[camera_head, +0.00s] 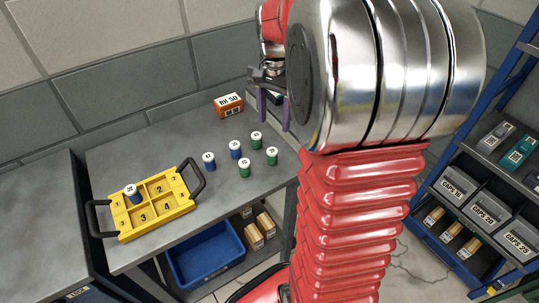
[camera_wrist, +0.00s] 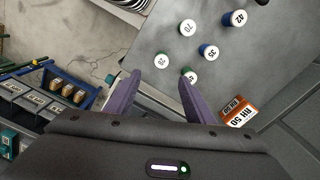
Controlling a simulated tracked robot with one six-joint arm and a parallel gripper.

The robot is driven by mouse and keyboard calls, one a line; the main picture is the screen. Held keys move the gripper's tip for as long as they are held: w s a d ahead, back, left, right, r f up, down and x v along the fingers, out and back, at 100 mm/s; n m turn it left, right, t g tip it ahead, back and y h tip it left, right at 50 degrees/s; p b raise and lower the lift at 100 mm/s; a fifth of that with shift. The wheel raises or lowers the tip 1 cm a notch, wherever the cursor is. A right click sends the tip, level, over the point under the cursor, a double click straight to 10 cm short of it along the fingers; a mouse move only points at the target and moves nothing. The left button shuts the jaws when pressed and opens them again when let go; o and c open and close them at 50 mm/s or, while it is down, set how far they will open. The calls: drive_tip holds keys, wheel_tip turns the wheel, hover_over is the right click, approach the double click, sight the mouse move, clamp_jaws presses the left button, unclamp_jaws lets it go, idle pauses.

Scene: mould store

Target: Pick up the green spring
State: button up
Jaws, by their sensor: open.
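Three green springs with white numbered tops stand upright on the grey table: a back one (camera_head: 256,141), a right one (camera_head: 272,156) and a front one (camera_head: 244,168). In the wrist view, one green spring (camera_wrist: 163,61) shows just beyond the gap between my fingertips, and another (camera_wrist: 190,76) is partly hidden by the right finger. A third green one (camera_wrist: 187,28) is farther off. My gripper (camera_head: 274,110) is open and empty, with purple fingers, above the table's back right edge. It also shows in the wrist view (camera_wrist: 161,80).
Two blue springs (camera_head: 235,150) (camera_head: 209,161) stand beside the green ones. A yellow tray (camera_head: 183,207) with black handles holds another blue spring (camera_head: 132,194). An orange RH 50 box (camera_head: 229,104) stands at the back. A shelf (camera_head: 465,150) with bins stands right. Table is clear between tray and springs.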

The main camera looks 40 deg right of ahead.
sight(272, 151)
drive_tip(key=shift+f, duration=0.1)
wheel_tip(272, 151, down, 8)
drive_tip(key=shift+f, duration=0.2)
idle(0.3)
drive_tip(key=shift+w+a+f, duration=0.1)
drive_tip(key=shift+f, duration=1.2)
drive_tip(key=shift+w+a+f, duration=0.1)
drive_tip(key=shift+f, duration=1.2)
drive_tip(key=shift+c, duration=0.7)
drive_tip(key=c, duration=1)
